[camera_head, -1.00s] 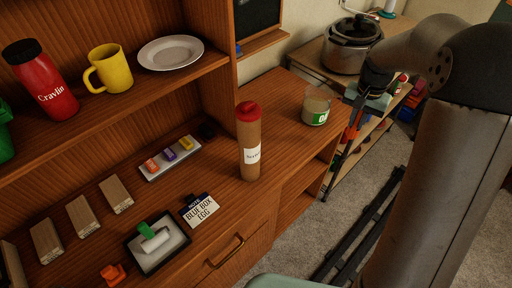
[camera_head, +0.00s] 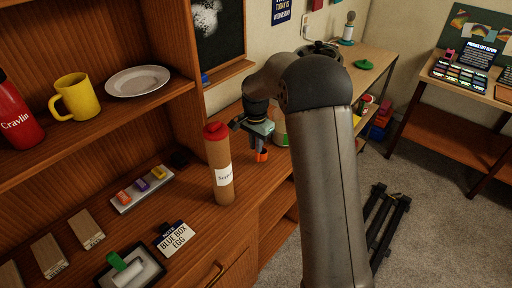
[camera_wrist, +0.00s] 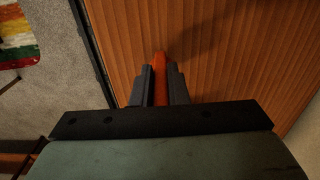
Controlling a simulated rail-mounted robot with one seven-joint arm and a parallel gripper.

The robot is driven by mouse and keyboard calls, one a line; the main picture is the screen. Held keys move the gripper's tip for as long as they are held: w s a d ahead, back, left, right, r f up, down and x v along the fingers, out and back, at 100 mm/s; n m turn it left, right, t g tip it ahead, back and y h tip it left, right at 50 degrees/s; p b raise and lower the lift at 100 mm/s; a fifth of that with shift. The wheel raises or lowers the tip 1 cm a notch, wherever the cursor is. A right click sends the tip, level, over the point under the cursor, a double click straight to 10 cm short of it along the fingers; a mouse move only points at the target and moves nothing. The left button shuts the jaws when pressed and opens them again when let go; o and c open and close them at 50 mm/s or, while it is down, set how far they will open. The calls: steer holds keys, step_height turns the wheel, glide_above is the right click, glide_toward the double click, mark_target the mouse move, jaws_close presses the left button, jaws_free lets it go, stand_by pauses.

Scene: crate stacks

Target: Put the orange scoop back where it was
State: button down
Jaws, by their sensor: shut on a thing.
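The orange scoop (camera_head: 261,156) is held in my gripper (camera_head: 260,148), above the right part of the wooden desk top, just right of the tall red-capped tube (camera_head: 219,172). In the wrist view my gripper (camera_wrist: 160,70) is shut on the orange scoop (camera_wrist: 160,64), which pokes out between the two dark fingers over bare wood. Its bowl shape cannot be made out. A jar (camera_head: 280,127) shows partly behind my gripper; the rest is hidden by my arm.
A small tray of coloured blocks (camera_head: 124,207), a "Blue Box Egg" card (camera_head: 174,238) and a dark-rimmed tray (camera_head: 153,264) lie on the desk to the left. A yellow mug (camera_head: 77,99) and white plate (camera_head: 137,81) stand on the shelf above.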

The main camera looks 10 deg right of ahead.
steer(key=shift+f, duration=0.9)
steer(key=shift+f, duration=0.1)
steer(key=c, duration=1.4)
jaws_free()
steer(key=shift+f, duration=0.1)
step_height(320, 180, up, 12)
steer(key=b, duration=0.1)
steer(key=s+r+n, duration=0.3)
steer(key=s+n, duration=0.2)
steer(key=s, duration=1.3)
steer(key=s+f+n, duration=0.2)
steer(key=s+f, duration=0.1)
steer(key=s, duration=0.5)
steer(key=s+d+f+n, duration=0.1)
steer(key=s+f+n, duration=0.2)
steer(key=s, duration=0.6)
steer(key=shift+d, duration=0.25)
steer(key=shift+r, duration=0.1)
